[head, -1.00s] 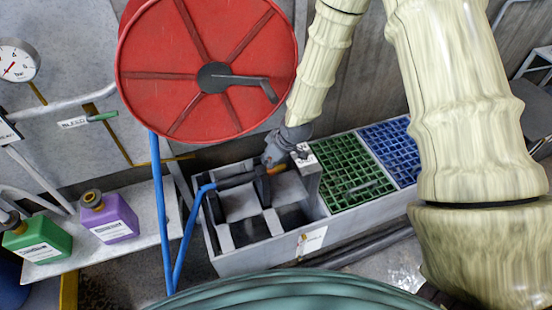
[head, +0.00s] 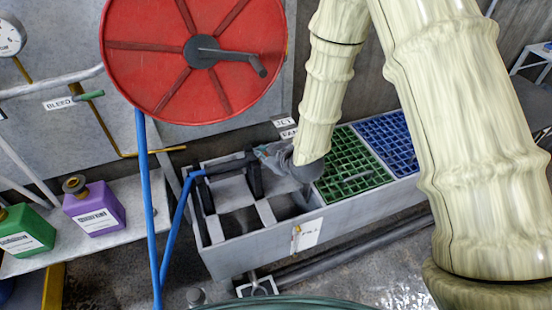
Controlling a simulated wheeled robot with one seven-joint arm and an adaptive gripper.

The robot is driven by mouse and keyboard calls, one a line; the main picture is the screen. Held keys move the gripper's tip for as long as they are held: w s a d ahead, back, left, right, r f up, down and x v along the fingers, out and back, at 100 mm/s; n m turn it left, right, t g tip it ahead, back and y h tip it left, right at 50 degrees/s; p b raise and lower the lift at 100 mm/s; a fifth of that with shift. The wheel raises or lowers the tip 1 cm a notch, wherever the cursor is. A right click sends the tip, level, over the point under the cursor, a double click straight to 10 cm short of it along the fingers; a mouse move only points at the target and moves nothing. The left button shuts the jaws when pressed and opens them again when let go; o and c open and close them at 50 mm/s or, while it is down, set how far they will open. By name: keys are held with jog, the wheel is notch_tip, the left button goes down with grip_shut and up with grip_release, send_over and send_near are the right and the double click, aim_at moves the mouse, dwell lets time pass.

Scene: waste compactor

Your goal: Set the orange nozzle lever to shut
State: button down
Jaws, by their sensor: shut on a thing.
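A blue hose (head: 170,240) runs up to a dark nozzle (head: 228,166), which lies across black uprights (head: 254,180) over a grey divided trough (head: 262,240). My gripper (head: 266,155) is at the right end of the nozzle, seen from above and behind. It is shut, and the orange lever is hidden behind its fingers, so the grip appears to be on that lever. The lever's angle cannot be seen. Labels reading JET (head: 284,122) and FAN (head: 289,133) are just beyond my gripper.
A large red reel (head: 160,85) with a crank hangs close at the left above the trough. Green (head: 350,172) and blue (head: 392,140) grates lie to the right. Purple (head: 95,208) and green (head: 25,232) jugs stand on a shelf at the left.

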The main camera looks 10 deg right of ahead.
jog(key=shift+s+a+f+t+b, duration=0.1)
jog(key=shift+s+f+t+b, duration=0.15)
jog(key=shift+b, duration=0.2)
jog(key=shift+r+t, duration=0.1)
jog(key=shift+t, duration=0.15)
jog(key=c, duration=1.5)
grip_release()
jog(key=shift+o, duration=0.2)
jog(key=v, duration=0.8)
jog(key=shift+d, duration=0.25)
